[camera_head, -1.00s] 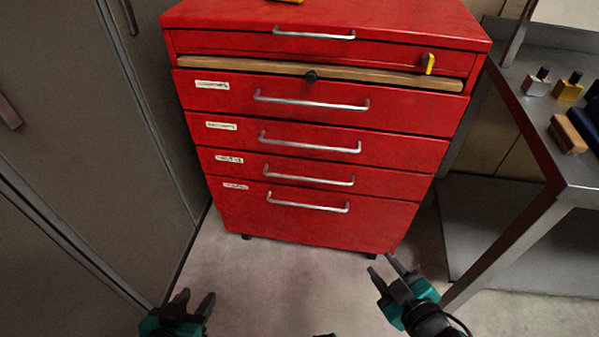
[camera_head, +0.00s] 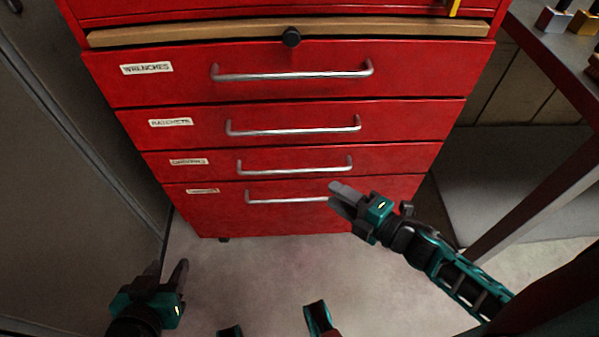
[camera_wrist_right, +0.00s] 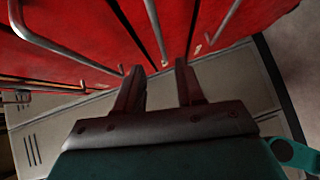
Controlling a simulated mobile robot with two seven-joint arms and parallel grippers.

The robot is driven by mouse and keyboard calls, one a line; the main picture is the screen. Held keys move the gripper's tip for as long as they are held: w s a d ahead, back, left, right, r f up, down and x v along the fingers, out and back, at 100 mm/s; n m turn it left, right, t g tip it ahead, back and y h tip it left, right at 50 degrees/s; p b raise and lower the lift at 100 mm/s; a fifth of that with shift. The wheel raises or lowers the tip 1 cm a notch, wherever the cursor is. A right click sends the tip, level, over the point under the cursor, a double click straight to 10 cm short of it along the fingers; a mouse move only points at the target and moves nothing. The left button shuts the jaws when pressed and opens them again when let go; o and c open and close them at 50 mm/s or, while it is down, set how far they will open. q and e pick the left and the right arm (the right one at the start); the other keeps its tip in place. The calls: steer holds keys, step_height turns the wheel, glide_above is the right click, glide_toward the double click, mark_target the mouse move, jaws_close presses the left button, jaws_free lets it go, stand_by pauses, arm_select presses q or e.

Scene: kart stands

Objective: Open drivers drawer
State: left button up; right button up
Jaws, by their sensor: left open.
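The red tool cabinet's drawers are all shut. The top labelled drawer (camera_head: 150,88) reads WRENCHES, and the drawer below it (camera_head: 190,140) reads RATCHETS. The third drawer (camera_head: 220,172) and bottom drawer (camera_head: 220,215) have labels too small to read surely. Each has a silver bar handle; the third drawer's handle (camera_head: 295,171) is near my right gripper (camera_head: 335,194). That gripper is in front of the lower drawers, overlapping the bottom handle's right end (camera_head: 290,199) in the head view. In the right wrist view its fingers (camera_wrist_right: 158,82) are apart and empty. My left gripper (camera_head: 168,275) is open, low at the left.
A wooden board (camera_head: 200,33) with a black knob (camera_head: 291,37) lies above the drawers. A grey locker (camera_head: 80,190) stands at the left. Floor (camera_head: 250,270) in front is clear.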

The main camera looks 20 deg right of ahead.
steer(key=b+x, duration=0.1)
steer(key=x, duration=0.9)
steer(key=shift+w+b, duration=0.3)
steer(key=shift+b, duration=0.1)
steer(key=shift+a, duration=0.1)
steer(key=shift+c, duration=0.4)
steer(key=shift+c, duration=0.7)
jaws_close()
